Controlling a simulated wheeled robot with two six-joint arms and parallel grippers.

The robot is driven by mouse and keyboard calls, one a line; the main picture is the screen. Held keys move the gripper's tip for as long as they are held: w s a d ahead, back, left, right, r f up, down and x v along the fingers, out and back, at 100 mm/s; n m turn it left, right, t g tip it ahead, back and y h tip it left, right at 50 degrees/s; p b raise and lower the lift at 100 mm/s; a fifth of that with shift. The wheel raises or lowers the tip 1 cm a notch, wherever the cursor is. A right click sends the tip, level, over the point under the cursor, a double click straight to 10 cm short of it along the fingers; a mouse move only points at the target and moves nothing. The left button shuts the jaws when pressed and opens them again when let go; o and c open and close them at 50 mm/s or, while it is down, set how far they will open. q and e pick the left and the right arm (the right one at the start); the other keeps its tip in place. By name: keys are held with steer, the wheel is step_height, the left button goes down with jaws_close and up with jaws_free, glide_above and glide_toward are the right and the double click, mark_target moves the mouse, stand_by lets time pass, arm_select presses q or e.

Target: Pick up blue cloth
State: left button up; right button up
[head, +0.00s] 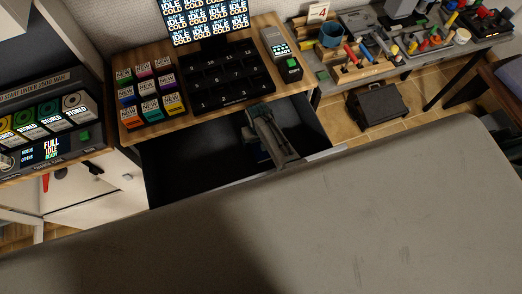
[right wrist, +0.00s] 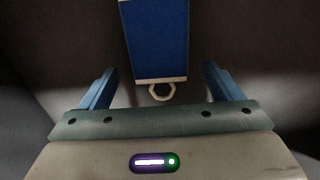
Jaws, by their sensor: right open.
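A flat blue piece with a pale lower edge (right wrist: 155,40) shows in the right wrist view, and it looks like the blue cloth. A small pale ring (right wrist: 162,91) sits at its lower end. My right gripper (right wrist: 159,70) is open, with one blue finger on each side of the piece and a gap to both. In the head view my right gripper (head: 264,152) reaches down into an open dark drawer (head: 190,172). I cannot make out the cloth in the head view. My left gripper is not in view.
A wooden counter (head: 125,132) above the drawer holds coloured boxes (head: 148,93), a black numbered tray (head: 228,78) and a small device (head: 281,52). A large grey surface (head: 350,225) fills the foreground. Tools crowd a bench at the right, above a black case (head: 378,106).

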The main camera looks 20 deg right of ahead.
steer(key=shift+f, duration=1)
steer(key=c, duration=1.1)
steer(key=shift+o, duration=0.2)
steer(key=shift+r, duration=0.15)
